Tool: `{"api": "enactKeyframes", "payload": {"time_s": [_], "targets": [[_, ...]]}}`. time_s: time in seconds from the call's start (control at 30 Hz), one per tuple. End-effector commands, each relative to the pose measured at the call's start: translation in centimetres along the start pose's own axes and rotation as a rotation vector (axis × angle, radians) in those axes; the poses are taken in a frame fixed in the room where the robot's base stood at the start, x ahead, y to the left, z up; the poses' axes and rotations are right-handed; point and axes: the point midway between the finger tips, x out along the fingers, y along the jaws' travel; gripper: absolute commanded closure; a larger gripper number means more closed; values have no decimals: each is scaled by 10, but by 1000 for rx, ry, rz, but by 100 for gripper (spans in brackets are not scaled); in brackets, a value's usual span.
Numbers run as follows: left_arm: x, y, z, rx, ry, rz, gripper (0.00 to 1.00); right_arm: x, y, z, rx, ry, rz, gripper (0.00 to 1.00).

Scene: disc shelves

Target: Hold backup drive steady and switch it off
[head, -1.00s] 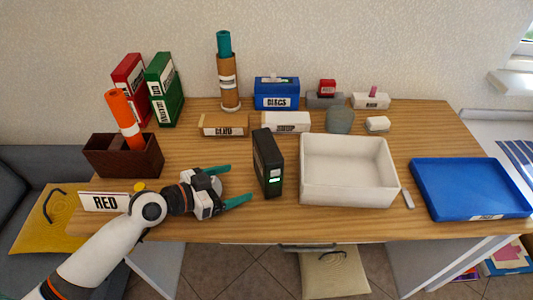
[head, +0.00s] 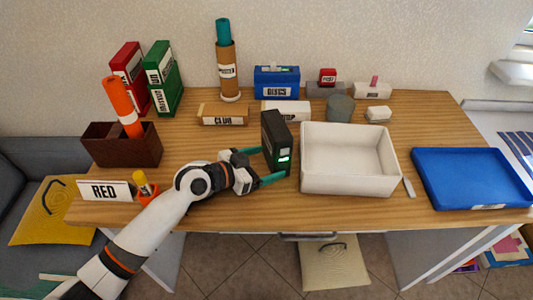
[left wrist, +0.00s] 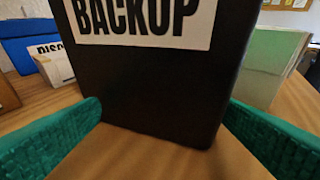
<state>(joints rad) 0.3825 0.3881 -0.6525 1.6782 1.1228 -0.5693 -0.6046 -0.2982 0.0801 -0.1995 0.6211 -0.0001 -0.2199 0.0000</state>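The backup drive (head: 276,143) is a black upright box on the wooden table, left of the white bin. A lit green-white patch shows on its narrow front face. My left gripper (head: 259,166) is open at the drive's left side, one teal finger towards its back and one towards its front. In the left wrist view the drive (left wrist: 150,85) fills the middle, with its BACKUP label at the top. The fingers stand apart to either side, with gaps to the drive. My right gripper is not in view.
The white bin (head: 350,187) stands close to the drive's right, with a blue tray (head: 470,178) further right. Behind are a box marked CLUB (head: 222,115) and a blue DISCS box (head: 277,84). An orange pot (head: 147,190) and RED sign (head: 105,190) are near my left arm.

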Motion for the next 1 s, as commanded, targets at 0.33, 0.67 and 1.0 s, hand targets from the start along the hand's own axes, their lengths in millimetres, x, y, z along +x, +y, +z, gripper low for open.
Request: {"api": "enactKeyframes", "payload": {"time_s": [0.33, 0.67, 1.0], "targets": [[0, 0, 0, -1, 0, 0, 39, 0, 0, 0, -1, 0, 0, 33], [0, 0, 0, 0, 0, 0, 93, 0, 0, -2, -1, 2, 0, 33], [0, 0, 0, 0, 0, 0, 84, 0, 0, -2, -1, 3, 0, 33]]}}
